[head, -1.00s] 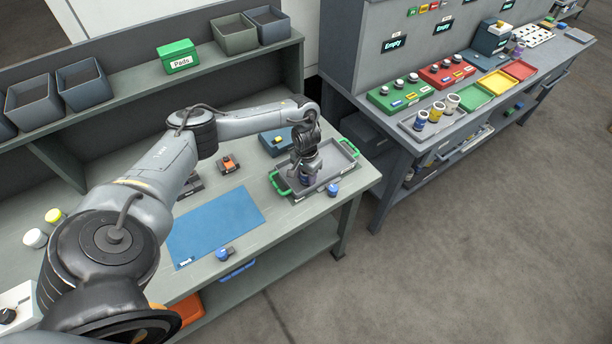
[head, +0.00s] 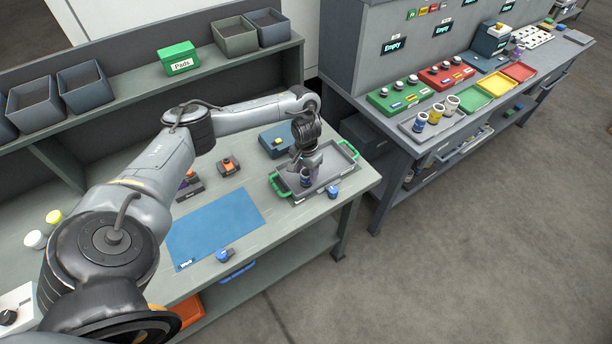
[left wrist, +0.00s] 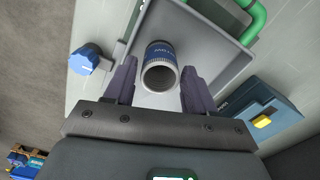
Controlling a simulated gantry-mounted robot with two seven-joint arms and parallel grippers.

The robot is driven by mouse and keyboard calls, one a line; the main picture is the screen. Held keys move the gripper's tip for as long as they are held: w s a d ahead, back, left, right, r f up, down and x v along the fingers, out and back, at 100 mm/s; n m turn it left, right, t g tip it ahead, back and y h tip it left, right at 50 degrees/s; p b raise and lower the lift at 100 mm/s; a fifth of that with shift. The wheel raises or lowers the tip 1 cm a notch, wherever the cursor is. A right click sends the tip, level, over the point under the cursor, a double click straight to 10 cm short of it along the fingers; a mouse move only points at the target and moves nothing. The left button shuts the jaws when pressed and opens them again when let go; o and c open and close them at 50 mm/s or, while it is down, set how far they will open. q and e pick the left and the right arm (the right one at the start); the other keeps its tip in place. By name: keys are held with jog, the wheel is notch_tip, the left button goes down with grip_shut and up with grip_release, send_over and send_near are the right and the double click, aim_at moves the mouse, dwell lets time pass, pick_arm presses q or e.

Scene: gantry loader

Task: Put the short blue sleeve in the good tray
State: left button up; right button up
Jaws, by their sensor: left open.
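A short blue sleeve (head: 306,181) with a bare metal rim stands in a grey tray with green handles (head: 343,160) on the near bench. In the left wrist view the sleeve (left wrist: 160,66) shows its hollow end towards the camera, with white lettering on its blue band. The grey tray's floor (left wrist: 205,42) lies around it. My left gripper (head: 307,171) is over the sleeve. Its two fingers are open, one on each side, with a visible gap to the sleeve in the wrist view. My right gripper is not in view.
A blue-topped knob piece (head: 333,191) sits outside the tray's near edge. A blue box with a yellow button (head: 272,144) is behind the tray. A blue mat (head: 215,225) lies to the left. Green (head: 472,98), yellow and red trays are on the far bench.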

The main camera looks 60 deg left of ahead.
pick_arm(q)
notch_tip(320, 180, up, 8)
jog(key=p, duration=0.4)
jog(key=w+d+f+m+t+h, duration=0.1)
jog(key=d+f+m, duration=0.2)
jog(key=d, duration=0.6)
jog(key=w+d+f+m+t, duration=0.1)
jog(key=d+f+m+t, duration=0.15)
jog(key=d, duration=0.65)
jog(key=w+d+f+m+t+h, duration=0.1)
jog(key=w+d+f+m, duration=0.2)
jog(key=d, duration=0.6)
jog(key=s+d+r+m+t+h, duration=0.15)
jog(key=s+d, duration=0.25)
jog(key=d, duration=0.7)
jog(key=s+d+r+t, duration=0.1)
jog(key=s+d+r, duration=0.2)
jog(key=s, duration=0.1)
jog(key=s+a+r+n+g+y, duration=0.1)
jog(key=s+a, duration=0.3)
jog(key=s, duration=0.3)
jog(key=s+a+r+n+g+y, duration=0.2)
jog(key=s+a, duration=0.3)
jog(key=s, duration=0.2)
jog(key=shift+s+a+n, duration=0.15)
jog(key=shift+s+n, duration=0.05)
jog(key=shift+n, duration=0.1)
